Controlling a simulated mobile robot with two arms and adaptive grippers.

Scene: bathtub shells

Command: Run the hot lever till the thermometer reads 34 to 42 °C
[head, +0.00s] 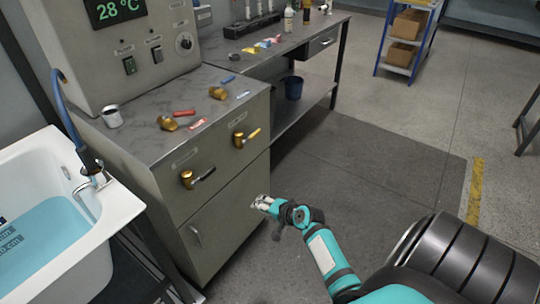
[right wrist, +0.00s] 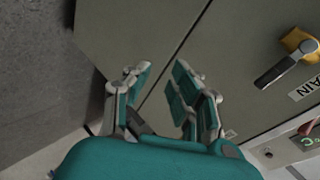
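The thermometer display (head: 118,9) reads 28 °C. On the cabinet top, a red lever (head: 184,112) lies by a brass valve (head: 167,123) with a red tag (head: 198,124); the tag's text is too small to read. A blue lever (head: 228,79) lies by another brass valve (head: 217,92) with a blue tag (head: 243,94). My right gripper (head: 262,202) is in front of the cabinet, below the levers and apart from them. In the right wrist view its fingers (right wrist: 163,92) are spread with nothing between them. My left gripper is out of view.
The bathtub (head: 118,205) at left holds blue water. A white cup (head: 112,116) stands on the cabinet top.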

